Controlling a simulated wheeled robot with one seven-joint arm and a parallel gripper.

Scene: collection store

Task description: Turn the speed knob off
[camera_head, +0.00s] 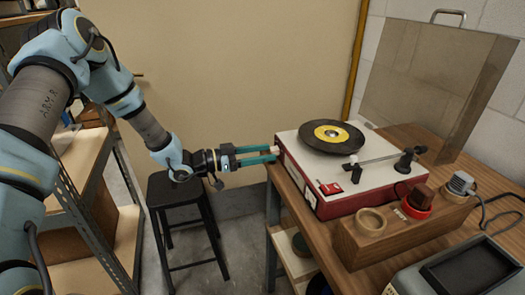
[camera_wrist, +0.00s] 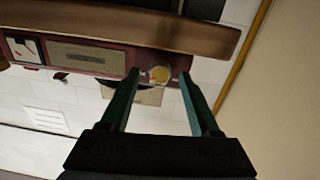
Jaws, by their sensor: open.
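The red and cream record player (camera_head: 318,192) stands on the wooden table, with a black record with a yellow label (camera_head: 331,132) on its platter. A small pale knob (camera_head: 276,150) sticks out from the player's left side. In the wrist view a round yellowish knob (camera_wrist: 160,75) shows on the dark red panel (camera_wrist: 118,52), between my fingertips. My gripper (camera_head: 271,154) reaches level from the left, its teal fingers open at the knob. In the wrist view the gripper (camera_wrist: 158,78) has a finger on either side of it. I cannot tell whether they touch it.
The clear lid (camera_head: 425,80) stands raised behind the player. A wooden holder (camera_head: 375,238) with brushes and a grey device (camera_head: 475,268) stand in front and to the right. A black stool (camera_head: 182,190) and a metal shelf rack (camera_head: 72,185) are below and left of my arm.

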